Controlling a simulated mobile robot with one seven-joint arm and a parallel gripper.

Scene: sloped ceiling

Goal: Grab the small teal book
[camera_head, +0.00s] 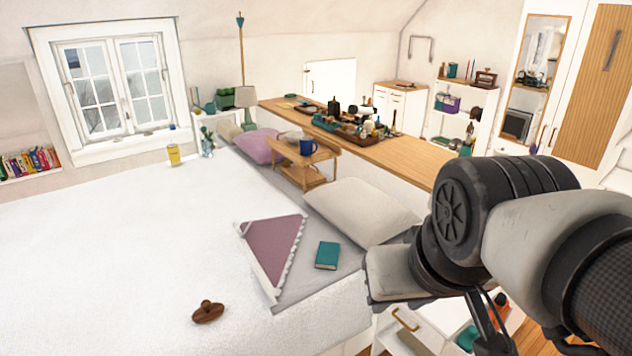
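The small teal book (327,255) lies flat on a grey cloth at the near right part of the white bed. It is just right of a folded mauve cloth with a pale fringed edge (272,248). My arm comes in from the right edge. My gripper (488,325) hangs low at the lower right, to the right of the book and apart from it. Its dark fingers are partly hidden by my arm, and I cannot tell whether they are open or shut.
A pale pillow (360,210) lies just behind the book. A brown wooden object (208,312) sits on the bed at the front. A small wooden tray table (305,170) holds a blue mug (307,147). A long wooden counter (415,160) runs behind.

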